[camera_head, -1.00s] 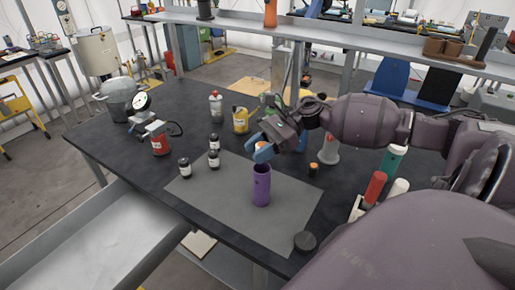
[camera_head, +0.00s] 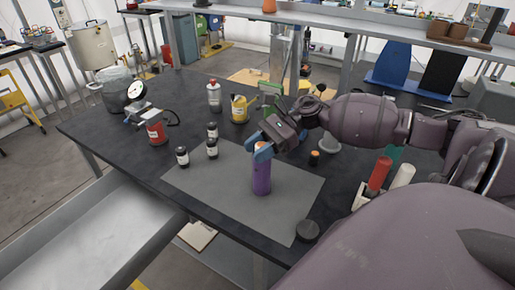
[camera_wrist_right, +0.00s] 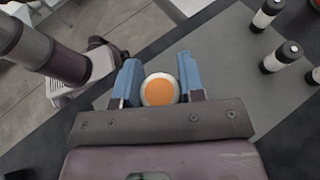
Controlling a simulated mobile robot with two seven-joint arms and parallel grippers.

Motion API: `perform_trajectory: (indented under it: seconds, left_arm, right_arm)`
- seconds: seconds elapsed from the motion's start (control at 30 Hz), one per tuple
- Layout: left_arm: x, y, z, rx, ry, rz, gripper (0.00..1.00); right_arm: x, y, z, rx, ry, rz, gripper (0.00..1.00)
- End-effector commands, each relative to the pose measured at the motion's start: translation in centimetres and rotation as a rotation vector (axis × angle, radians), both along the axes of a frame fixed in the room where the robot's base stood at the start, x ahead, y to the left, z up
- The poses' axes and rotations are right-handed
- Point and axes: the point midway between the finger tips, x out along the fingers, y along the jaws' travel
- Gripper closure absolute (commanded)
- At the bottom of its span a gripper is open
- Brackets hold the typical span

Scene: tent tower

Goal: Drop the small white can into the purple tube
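The purple tube (camera_head: 261,178) stands upright on the grey mat on the table in the head view. My right gripper (camera_head: 261,149) is directly above its mouth, pointing down. In the right wrist view, the small white can (camera_wrist_right: 160,90), with an orange top and a white rim, sits between the two blue fingertips of my right gripper (camera_wrist_right: 160,82), which are closed on its sides. I cannot tell whether the can's lower end is inside the tube mouth. The tube is hidden in the wrist view.
Several small dark bottles with white labels (camera_head: 182,157) stand left on the mat (camera_head: 222,195). A red can (camera_head: 156,133), a yellow can (camera_head: 239,110) and a grey bottle (camera_head: 214,97) stand behind. A black disc (camera_head: 307,230) lies at the mat's front right corner.

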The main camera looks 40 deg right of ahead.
Motion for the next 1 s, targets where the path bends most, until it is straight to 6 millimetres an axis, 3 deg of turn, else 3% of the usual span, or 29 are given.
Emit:
perform_trajectory:
  seconds: [0.03, 0.17, 0.2, 0.57, 1.0]
  left_arm:
    - [-0.1, 0.0, -0.2, 0.0, 0.002, 0.0, 0.57]
    - [-0.1, 0.0, -0.2, 0.0, 0.002, 0.0, 0.57]
    - [-0.1, 0.0, -0.2, 0.0, 0.003, 0.0, 0.57]
    - [0.2, 0.0, -0.2, 0.0, -0.002, -0.002, 0.57]
    - [0.4, -0.1, -0.4, 0.0, -0.004, -0.003, 0.57]
  right_arm:
    - [-0.3, -0.1, -1.1, -0.007, 0.016, 0.0, 0.56]
    - [-0.4, -0.1, -1.2, -0.008, 0.017, -0.001, 0.36]
    - [-0.4, -0.1, -1.2, -0.008, 0.017, -0.001, 0.36]
    - [-0.6, -1.1, -0.9, -0.01, 0.018, -0.004, 0.36]
    - [-2.2, -7.5, 2.8, -0.003, 0.011, -0.003, 0.36]
